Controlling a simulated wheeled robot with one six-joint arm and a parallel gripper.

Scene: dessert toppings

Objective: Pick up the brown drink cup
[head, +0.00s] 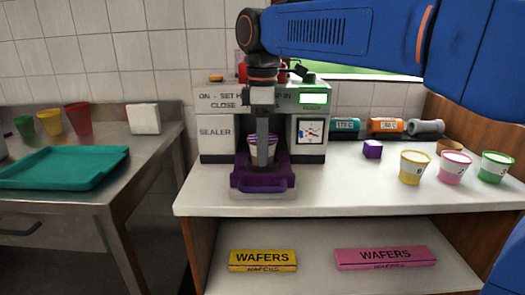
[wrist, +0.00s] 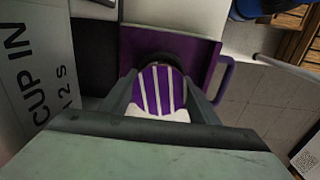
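My gripper (head: 263,160) points down at the sealer on the counter. Its fingers are on either side of a pale cup (head: 252,150) with a purple-and-white striped top, in the sealer's purple tray (head: 246,181). In the wrist view this striped top (wrist: 158,90) sits between the fingers with no clear gap, so they look closed on it. The cup stands upright and one finger hides part of it. A brown cup (head: 448,145) stands at the right of the counter, mostly hidden behind a pink cup (head: 453,168).
A yellow cup (head: 414,167) and a green cup (head: 495,167) stand beside the pink one. A purple cube (head: 372,149) and several canisters (head: 386,128) lie behind. Wafer boxes (head: 262,260) are on the shelf below. The counter's front middle is clear. A teal tray (head: 65,167) is at left.

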